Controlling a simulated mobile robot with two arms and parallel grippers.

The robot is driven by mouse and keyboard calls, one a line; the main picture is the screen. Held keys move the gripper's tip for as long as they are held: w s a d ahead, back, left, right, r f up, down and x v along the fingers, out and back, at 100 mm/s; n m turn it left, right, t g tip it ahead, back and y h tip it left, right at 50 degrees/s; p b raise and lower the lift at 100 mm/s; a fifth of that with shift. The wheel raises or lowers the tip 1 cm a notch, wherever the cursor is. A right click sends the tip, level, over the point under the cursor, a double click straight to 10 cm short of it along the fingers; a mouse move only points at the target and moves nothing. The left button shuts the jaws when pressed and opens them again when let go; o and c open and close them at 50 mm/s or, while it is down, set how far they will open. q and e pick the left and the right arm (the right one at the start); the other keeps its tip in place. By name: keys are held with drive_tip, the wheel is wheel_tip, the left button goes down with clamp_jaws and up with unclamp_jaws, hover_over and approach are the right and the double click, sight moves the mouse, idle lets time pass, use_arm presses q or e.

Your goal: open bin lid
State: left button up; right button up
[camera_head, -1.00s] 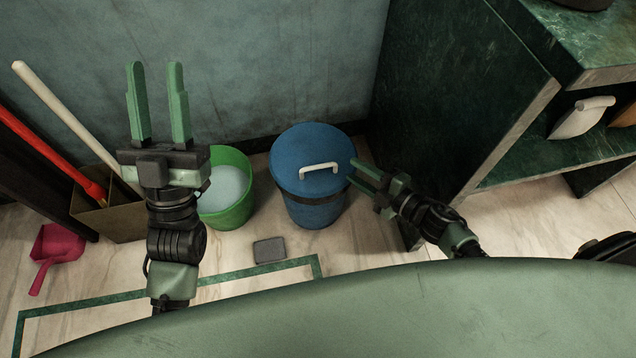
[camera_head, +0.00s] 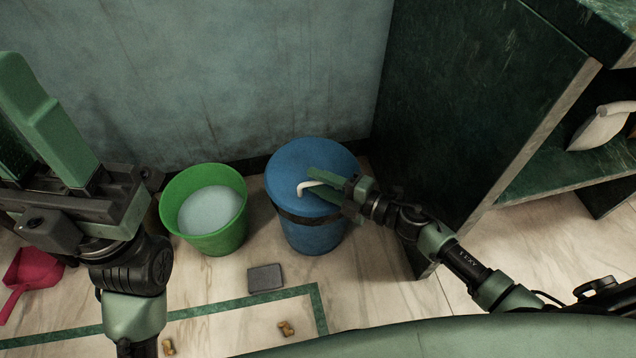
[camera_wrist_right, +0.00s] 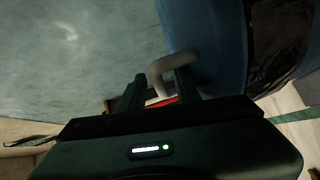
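The blue bin (camera_head: 312,236) stands upright on the floor with its round blue lid (camera_head: 300,155) closed. The lid's pale handle (camera_head: 303,188) is partly hidden by my right gripper (camera_head: 314,184). That gripper is open, with one finger on each side of the handle. In the right wrist view the handle (camera_wrist_right: 158,72) shows between the spread fingers (camera_wrist_right: 160,88); I cannot tell whether they touch it. My left gripper (camera_head: 10,110) is open and empty, large and close to the camera at the left edge.
A green bucket (camera_head: 238,225) of pale liquid stands left of the bin. A dark green cabinet (camera_head: 450,110) is close on the right. A grey block (camera_head: 265,278) and a pink dustpan (camera_head: 32,272) lie on the floor.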

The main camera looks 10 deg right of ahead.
drive_tip(key=shift+w+a, duration=0.15)
clamp_jaws()
idle(1.4)
